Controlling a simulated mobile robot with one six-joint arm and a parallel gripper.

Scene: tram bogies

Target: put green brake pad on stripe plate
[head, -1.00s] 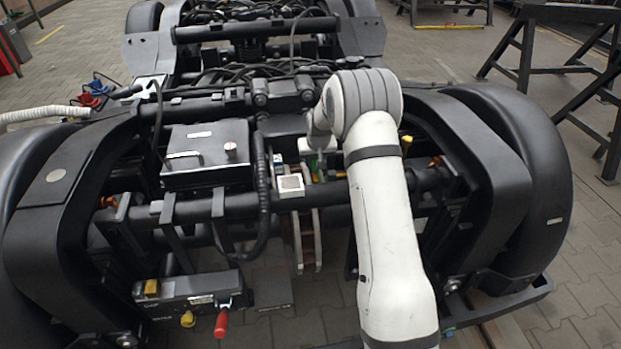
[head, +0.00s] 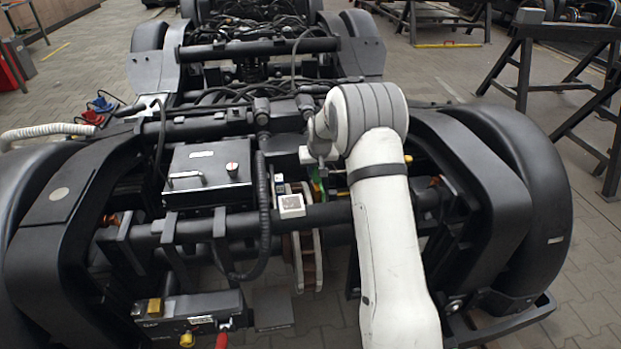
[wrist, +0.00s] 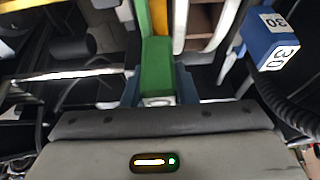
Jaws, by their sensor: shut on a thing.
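The green brake pad (wrist: 155,68) is between the fingers of my gripper (wrist: 158,90) in the wrist view, and the gripper is shut on it. A yellow strip (wrist: 159,17) shows just beyond its far end; I cannot tell whether they touch. In the head view, a little green (head: 317,186) shows beside the wrist of my arm, over the bogie's middle; my fingers are mostly hidden there. I cannot clearly make out a stripe plate in either view.
A blue block marked 30 (wrist: 268,40) stands right of the pad in the wrist view, near a black ribbed hose (wrist: 285,108). In the head view, a black box (head: 207,177) sits left of my arm, and a brake disc (head: 303,262) hangs below the cross tube.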

